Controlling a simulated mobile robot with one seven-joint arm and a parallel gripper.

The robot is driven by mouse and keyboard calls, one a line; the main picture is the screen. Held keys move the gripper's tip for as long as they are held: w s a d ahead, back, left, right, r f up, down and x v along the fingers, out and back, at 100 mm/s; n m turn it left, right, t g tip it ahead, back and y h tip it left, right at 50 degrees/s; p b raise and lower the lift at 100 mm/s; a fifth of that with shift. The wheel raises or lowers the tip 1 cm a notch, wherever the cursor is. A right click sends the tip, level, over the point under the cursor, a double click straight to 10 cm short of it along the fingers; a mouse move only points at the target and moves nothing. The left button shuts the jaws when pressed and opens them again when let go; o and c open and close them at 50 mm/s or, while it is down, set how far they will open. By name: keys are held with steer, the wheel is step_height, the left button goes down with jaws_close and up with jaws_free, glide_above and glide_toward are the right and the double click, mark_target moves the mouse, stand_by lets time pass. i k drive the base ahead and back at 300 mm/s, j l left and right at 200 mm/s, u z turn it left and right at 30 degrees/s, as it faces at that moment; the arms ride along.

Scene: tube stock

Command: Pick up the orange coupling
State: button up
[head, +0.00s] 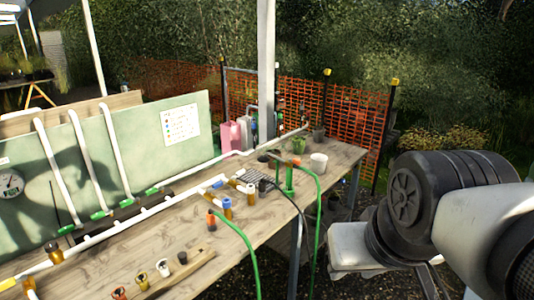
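A reddish-orange ringed piece (119,293) sits at the bottom edge of the view, on a wooden strip. My arm fills the right side of the view, off the bench's front side and apart from both pieces. My gripper's fingers do not show.
A green hose (246,243) hangs over the front edge nearby. White pipes (120,228) run along the back. A white cup (318,162) stands at the far end. Bare wood lies left of the orange-topped piece.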

mark_target(211, 219)
steer(key=i+l+u, duration=0.15)
steer(key=i, duration=0.35)
steer(key=i+l+u, duration=0.2)
steer(key=i, duration=0.3)
steer(key=i+l+u, duration=0.15)
steer(key=i, duration=0.35)
